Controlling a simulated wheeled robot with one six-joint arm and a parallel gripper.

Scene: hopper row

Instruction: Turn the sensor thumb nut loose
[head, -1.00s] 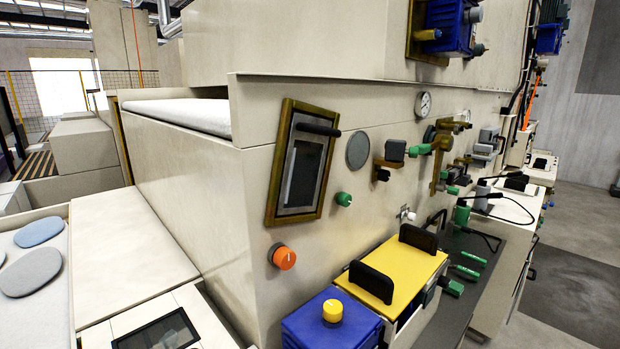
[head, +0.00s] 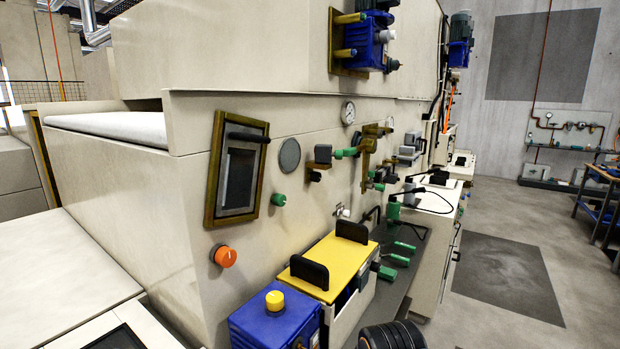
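I cannot tell for sure which part is the sensor thumb nut. Several small fittings sit on the beige machine wall (head: 290,115): a dark block with a green knob (head: 345,153), a brass-coloured bracket (head: 368,160) with small green parts, and a lone green knob (head: 278,200) under a grey disc. A green-bodied fitting with a grey top (head: 394,207) and a black cable stands further along, by a white cabinet. My gripper is not in view, and nothing shows touching these fittings.
A yellow-lidded box (head: 333,262) with black handles and a blue box with a yellow knob (head: 275,301) jut out below. A dark ribbed shape (head: 392,336) shows at the bottom edge. The floor (head: 480,325) at right is open; a blue-framed bench (head: 600,195) stands beyond.

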